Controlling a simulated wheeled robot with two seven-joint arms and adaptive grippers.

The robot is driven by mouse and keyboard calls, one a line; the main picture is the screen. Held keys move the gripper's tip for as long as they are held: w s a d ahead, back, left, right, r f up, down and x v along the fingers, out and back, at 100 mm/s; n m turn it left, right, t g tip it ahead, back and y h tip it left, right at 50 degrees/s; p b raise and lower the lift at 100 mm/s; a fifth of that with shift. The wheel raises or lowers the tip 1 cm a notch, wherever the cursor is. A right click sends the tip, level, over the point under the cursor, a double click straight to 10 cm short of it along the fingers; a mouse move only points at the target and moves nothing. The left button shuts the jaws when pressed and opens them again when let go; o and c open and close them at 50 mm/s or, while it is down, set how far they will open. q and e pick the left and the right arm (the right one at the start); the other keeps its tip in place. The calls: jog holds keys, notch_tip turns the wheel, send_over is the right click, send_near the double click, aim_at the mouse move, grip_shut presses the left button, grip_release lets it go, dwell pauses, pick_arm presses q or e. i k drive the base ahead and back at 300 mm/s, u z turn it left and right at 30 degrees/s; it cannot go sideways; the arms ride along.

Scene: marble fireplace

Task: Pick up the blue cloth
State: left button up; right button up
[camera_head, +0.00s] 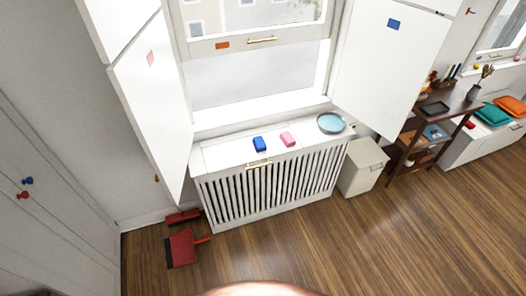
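A small folded blue piece (259,144), which looks like the blue cloth, lies on the white radiator cover (225,152) below the window. A similar pink piece (287,139) lies just to its right, apart from it. A flat blue square (393,24) also shows on the right white shutter. Neither of my grippers is in view, and nothing touches the blue piece.
A round blue dish (331,123) sits at the cover's right end. The left shutter (150,105) stands open. A white bin (362,167) and dark shelf (440,118) stand right; a red dustpan (182,248) lies left. The wooden floor (350,235) in front is clear.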

aim_at(259, 142)
jog(key=z, duration=0.5)
jog(key=i, duration=0.7)
jog(key=z, duration=0.7)
jog(key=i, duration=0.8)
jog(key=u, duration=0.7)
jog(key=i, duration=0.95)
jog(key=u, duration=0.8)
